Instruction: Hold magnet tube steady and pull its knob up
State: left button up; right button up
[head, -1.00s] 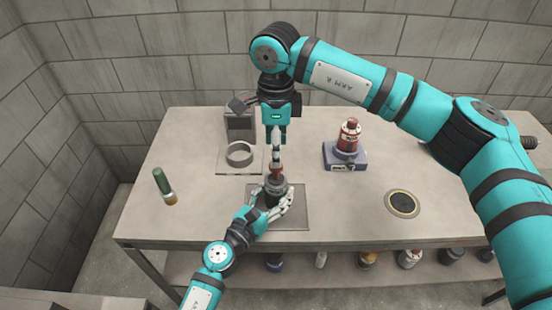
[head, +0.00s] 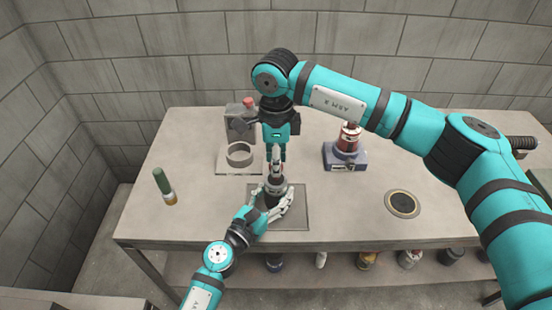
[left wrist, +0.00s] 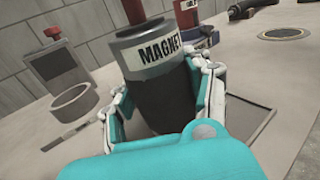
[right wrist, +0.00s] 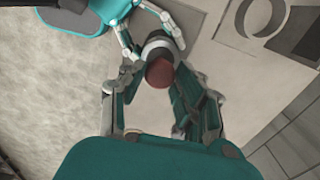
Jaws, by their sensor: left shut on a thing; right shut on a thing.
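The magnet tube (head: 275,187) stands on a grey plate (head: 297,215) near the table's front edge. In the left wrist view the tube (left wrist: 155,85) is a dark cylinder with a grey collar, and its label reads "MAGNET". My left gripper (head: 277,203) is shut around the tube's body, fingers on both sides. The dark red knob (right wrist: 160,73) sits on top of the tube, and its lower part also shows in the left wrist view (left wrist: 142,11). My right gripper (head: 276,167) points down from above, shut on the knob and mostly hiding it in the head view.
A grey stand with a ring (head: 240,154) is behind to the left. A blue base with a red bottle (head: 345,157) is behind to the right. A green-handled cylinder (head: 163,184) lies at left, and a dark round disc (head: 402,204) is at right. Several bottles stand below the table.

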grip_shut()
pick_arm(q)
jog(key=shift+f, duration=0.1)
pick_arm(e)
jog(key=shift+r, duration=2.55)
jog(key=o, duration=1)
grip_release()
notch_tip(320, 180, up, 12)
jog(key=shift+f, duration=0.1)
